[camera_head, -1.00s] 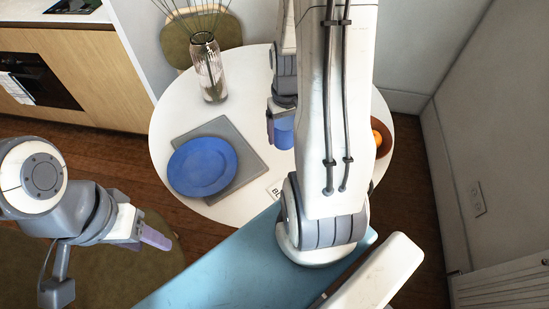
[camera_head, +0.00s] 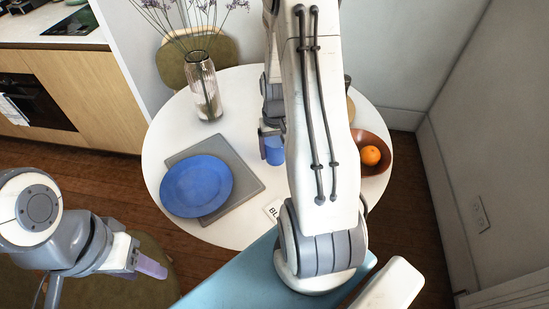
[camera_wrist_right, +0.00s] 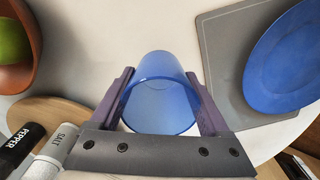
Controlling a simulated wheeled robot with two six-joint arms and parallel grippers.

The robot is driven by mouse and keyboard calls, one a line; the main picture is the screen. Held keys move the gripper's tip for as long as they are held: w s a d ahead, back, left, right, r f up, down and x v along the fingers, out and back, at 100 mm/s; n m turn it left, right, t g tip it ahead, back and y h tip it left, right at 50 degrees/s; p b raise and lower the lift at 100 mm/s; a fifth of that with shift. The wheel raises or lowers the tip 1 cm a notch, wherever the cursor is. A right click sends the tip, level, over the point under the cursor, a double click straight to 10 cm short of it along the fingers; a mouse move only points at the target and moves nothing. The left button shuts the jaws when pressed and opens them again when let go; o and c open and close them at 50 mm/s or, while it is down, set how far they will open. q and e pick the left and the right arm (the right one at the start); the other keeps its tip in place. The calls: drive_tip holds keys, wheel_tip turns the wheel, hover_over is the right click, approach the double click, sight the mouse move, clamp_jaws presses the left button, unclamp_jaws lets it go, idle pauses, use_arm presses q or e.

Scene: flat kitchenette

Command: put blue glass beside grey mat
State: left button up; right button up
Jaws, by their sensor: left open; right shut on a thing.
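The blue glass (camera_head: 274,152) is held in my right gripper (camera_head: 270,136) over the white table, to the right of the grey mat. In the right wrist view the blue glass (camera_wrist_right: 160,95) sits between the two fingers of my right gripper (camera_wrist_right: 164,100). Whether its base touches the table I cannot tell. The grey mat (camera_head: 248,186) lies flat with a blue plate (camera_head: 196,186) on it. The mat also shows at the right of the wrist view (camera_wrist_right: 222,50). My left gripper (camera_head: 150,267) is open and empty, off the table at the lower left.
A ribbed vase with stems (camera_head: 204,90) stands behind the mat. A brown bowl (camera_head: 380,142) with an orange is at the right. In the wrist view, pepper (camera_wrist_right: 20,145) and salt (camera_wrist_right: 57,147) shakers are near a wooden board (camera_wrist_right: 45,110). Bare table lies between glass and mat.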

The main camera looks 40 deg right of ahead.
sight(275, 158)
drive_tip(key=shift+f, duration=2)
drive_tip(key=shift+f, duration=0.1)
drive_tip(key=o, duration=1.4)
wheel_tip(275, 158, up, 12)
drive_tip(key=shift+r, duration=0.15)
